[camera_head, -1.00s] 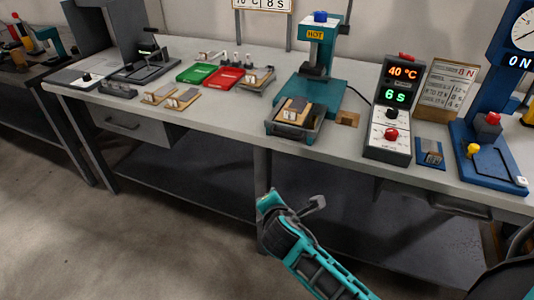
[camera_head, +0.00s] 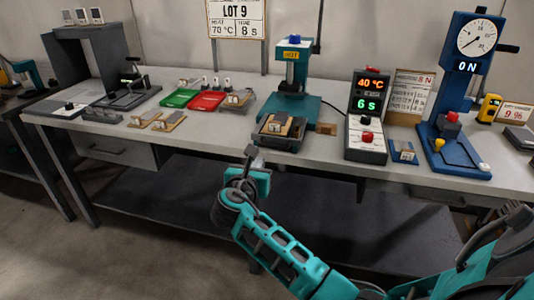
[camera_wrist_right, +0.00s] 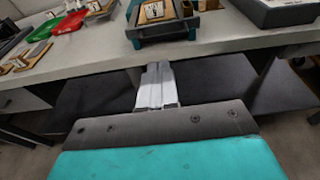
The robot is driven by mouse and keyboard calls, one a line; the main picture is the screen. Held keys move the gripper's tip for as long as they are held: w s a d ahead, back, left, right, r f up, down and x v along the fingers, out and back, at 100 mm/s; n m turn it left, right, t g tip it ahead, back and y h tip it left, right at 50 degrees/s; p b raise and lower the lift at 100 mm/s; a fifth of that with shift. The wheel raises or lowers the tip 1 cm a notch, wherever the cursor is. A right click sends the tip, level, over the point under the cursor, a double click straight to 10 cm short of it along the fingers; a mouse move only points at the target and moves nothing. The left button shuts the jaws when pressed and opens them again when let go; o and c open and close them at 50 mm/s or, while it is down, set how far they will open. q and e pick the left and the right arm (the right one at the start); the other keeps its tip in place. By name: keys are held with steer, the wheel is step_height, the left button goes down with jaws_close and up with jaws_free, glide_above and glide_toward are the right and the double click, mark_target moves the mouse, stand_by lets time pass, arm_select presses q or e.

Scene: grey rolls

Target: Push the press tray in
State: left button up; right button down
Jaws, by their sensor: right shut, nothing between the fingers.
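The press tray (camera_head: 276,143) is a dark tray that sticks out at the front of the teal hot press (camera_head: 290,105), near the table's front edge. The tray also shows in the right wrist view (camera_wrist_right: 163,37), at the top middle. My right gripper (camera_head: 251,151) is shut and empty, in front of the table edge and a little left of the tray. In the right wrist view its closed fingers (camera_wrist_right: 158,70) point toward the tray, apart from it. My left gripper is not in view.
A control box (camera_head: 366,145) reading 40 °C and 6 s stands right of the press. A blue gauge press (camera_head: 459,140) is farther right. Green (camera_head: 180,98) and red (camera_head: 207,101) trays and small wooden pieces lie left. The table edge (camera_head: 215,141) runs below the tray.

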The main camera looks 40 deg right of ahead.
mark_target(271, 147)
arm_select(q)
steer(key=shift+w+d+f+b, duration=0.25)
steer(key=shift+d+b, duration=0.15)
steer(key=shift+b, duration=0.25)
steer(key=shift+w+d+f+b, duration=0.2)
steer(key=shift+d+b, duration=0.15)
steer(key=shift+b, duration=0.25)
arm_select(e)
steer(key=x, duration=1)
steer(key=shift+w+d, duration=0.2)
steer(key=shift+w, duration=0.1)
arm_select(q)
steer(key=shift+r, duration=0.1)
arm_select(e)
steer(key=shift+f, duration=0.1)
